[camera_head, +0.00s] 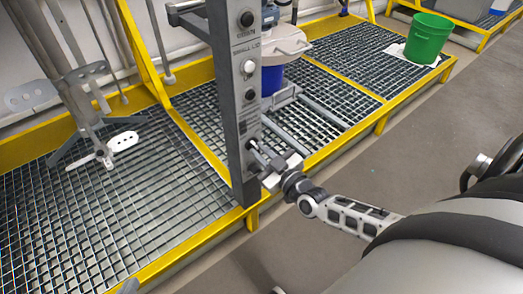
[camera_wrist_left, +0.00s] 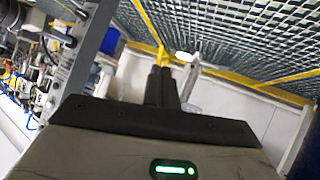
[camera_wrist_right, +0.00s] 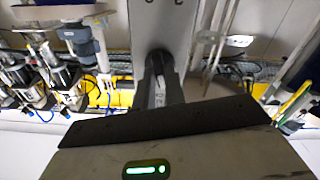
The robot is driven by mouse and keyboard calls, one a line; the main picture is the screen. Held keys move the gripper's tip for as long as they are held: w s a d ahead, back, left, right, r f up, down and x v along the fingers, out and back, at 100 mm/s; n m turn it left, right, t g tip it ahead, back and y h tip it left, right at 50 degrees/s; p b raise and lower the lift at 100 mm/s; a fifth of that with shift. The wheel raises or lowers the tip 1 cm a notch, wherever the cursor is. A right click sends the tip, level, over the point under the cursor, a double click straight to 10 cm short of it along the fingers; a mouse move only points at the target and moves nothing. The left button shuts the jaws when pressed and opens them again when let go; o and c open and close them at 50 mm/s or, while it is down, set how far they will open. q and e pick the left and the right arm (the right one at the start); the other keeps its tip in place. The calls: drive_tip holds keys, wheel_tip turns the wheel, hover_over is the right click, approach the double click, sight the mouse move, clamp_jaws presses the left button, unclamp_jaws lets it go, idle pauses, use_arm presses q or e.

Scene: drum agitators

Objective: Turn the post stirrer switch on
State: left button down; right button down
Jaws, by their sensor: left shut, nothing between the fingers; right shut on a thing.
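The grey upright post (camera_head: 233,110) carries a column of knobs and buttons on its face, among them a black upper knob (camera_head: 247,18), a white button (camera_head: 248,67) and a black knob below it (camera_head: 250,94). My right gripper (camera_head: 258,152) is at the lower part of this face, shut on a small knob that its fingers mostly hide. In the right wrist view its fingers (camera_wrist_right: 158,72) meet the post (camera_wrist_right: 160,25). The switch's position cannot be read. My left gripper (camera_wrist_left: 164,84) is shut and empty, apart from the post (camera_wrist_left: 92,45) in the left wrist view.
A yellow-edged grating platform (camera_head: 120,200) surrounds the post. A blue drum with a pale lid (camera_head: 287,45) stands behind it. A stirrer with perforated paddles (camera_head: 95,140) is at the left. A green bucket (camera_head: 428,38) is at the far right. The grey floor (camera_head: 400,140) in front is clear.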

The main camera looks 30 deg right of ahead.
drive_tip(key=m, duration=1)
use_arm(q)
drive_tip(key=shift+s+f, duration=0.1)
use_arm(e)
drive_tip(key=shift+m, duration=0.6)
use_arm(q)
drive_tip(key=shift+f, duration=0.15)
use_arm(e)
drive_tip(key=c, duration=1.5)
unclamp_jaws()
drive_tip(key=shift+o, duration=0.2)
